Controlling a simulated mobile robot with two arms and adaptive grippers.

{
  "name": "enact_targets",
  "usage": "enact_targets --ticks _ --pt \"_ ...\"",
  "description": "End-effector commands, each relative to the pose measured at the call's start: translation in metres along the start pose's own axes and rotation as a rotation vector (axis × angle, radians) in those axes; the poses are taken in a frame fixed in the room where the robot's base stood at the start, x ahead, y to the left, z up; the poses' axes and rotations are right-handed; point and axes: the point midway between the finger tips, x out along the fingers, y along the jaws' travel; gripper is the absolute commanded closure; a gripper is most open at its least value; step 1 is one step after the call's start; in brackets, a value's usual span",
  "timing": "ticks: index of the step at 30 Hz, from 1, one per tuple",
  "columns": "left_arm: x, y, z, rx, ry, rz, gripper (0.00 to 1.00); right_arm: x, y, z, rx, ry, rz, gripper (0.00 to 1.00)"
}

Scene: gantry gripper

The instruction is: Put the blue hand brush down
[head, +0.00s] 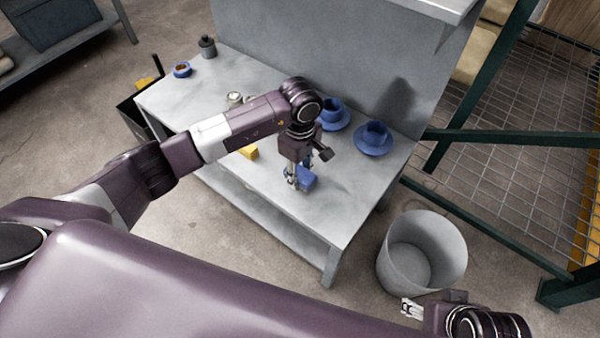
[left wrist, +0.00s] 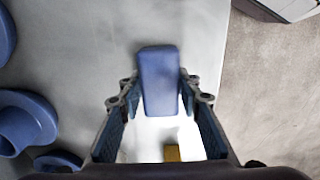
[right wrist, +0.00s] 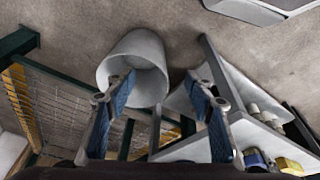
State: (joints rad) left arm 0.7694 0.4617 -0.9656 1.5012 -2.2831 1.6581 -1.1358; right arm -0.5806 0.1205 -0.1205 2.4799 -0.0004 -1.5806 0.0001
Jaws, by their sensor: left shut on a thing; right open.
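The blue hand brush (head: 307,181) is at the front right part of the grey worktable (head: 320,215). My left gripper (head: 296,181) points down and is shut on it. In the left wrist view the brush's blue body (left wrist: 160,80) sits between the two fingertips (left wrist: 160,93) and sticks out past them, over the grey tabletop. I cannot tell whether the brush touches the table. My right gripper (head: 412,308) is low at the bottom right, off the table. In the right wrist view its fingers (right wrist: 160,90) are apart and empty.
A yellow block (head: 249,152) lies left of the brush. A small blue bowl (head: 182,70) and a grey jar (head: 207,46) stand far left. A pale bin (head: 448,262) stands on the floor, right.

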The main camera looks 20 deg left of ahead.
Motion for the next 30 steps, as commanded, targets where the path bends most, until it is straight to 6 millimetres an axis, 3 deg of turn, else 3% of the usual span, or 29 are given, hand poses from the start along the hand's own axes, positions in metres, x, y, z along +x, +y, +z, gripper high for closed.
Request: enact_targets --ticks 9,10,15,27,30 --pt "0.003 0.000 0.000 -0.001 0.000 0.000 0.88 0.003 -0.001 -0.009 -0.001 0.036 -0.001 0.51" --pt "0.003 0.000 0.000 -0.001 0.000 -0.001 0.67 0.002 -0.001 -0.010 -0.001 0.040 -0.001 0.51" --pt "0.002 0.000 0.000 -0.001 0.000 -0.001 0.51 0.002 -0.001 -0.011 -0.001 0.043 -0.001 0.51" --pt "-0.002 0.000 0.000 0.000 0.000 0.000 0.51 -0.002 -0.001 -0.005 0.000 0.012 -0.002 0.51" --pt "-0.022 0.001 -0.002 -0.001 0.003 0.004 0.51 -0.006 0.000 -0.003 0.002 0.001 -0.001 0.51"
